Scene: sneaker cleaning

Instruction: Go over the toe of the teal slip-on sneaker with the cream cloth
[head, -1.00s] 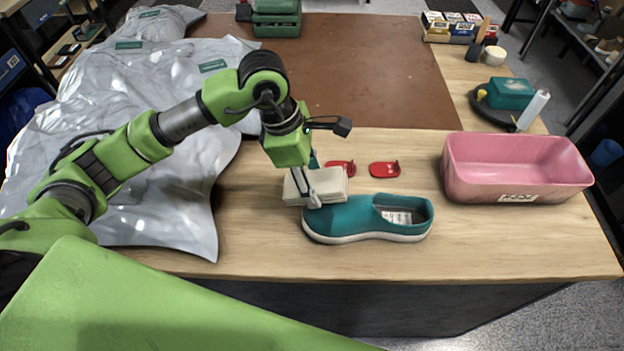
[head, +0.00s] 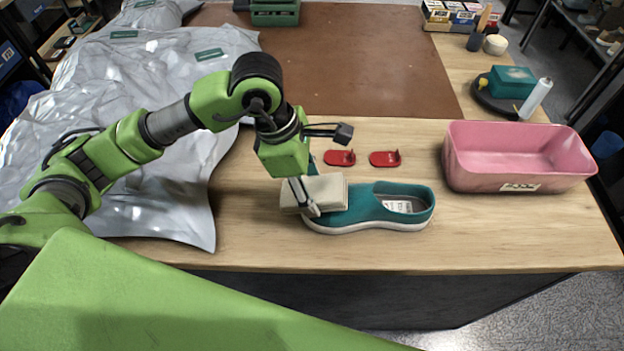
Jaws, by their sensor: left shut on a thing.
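The teal slip-on sneaker (head: 372,207) lies on the wooden table in the head view, toe to the left and opening to the right. My left gripper (head: 307,208) is shut on the folded cream cloth (head: 327,191) and holds it at the toe. The cloth covers the upper part of the toe; whether it presses on it I cannot tell. Part of a second teal shape (head: 311,166) shows behind the cloth, mostly hidden by my gripper. My right gripper is not in view.
A pink bin (head: 515,157) stands to the right of the sneaker. Two red pieces (head: 384,159) lie behind it. A crumpled silver sheet (head: 170,170) covers the table's left side. A brown mat (head: 350,65) lies at the back. The wood in front of the bin is clear.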

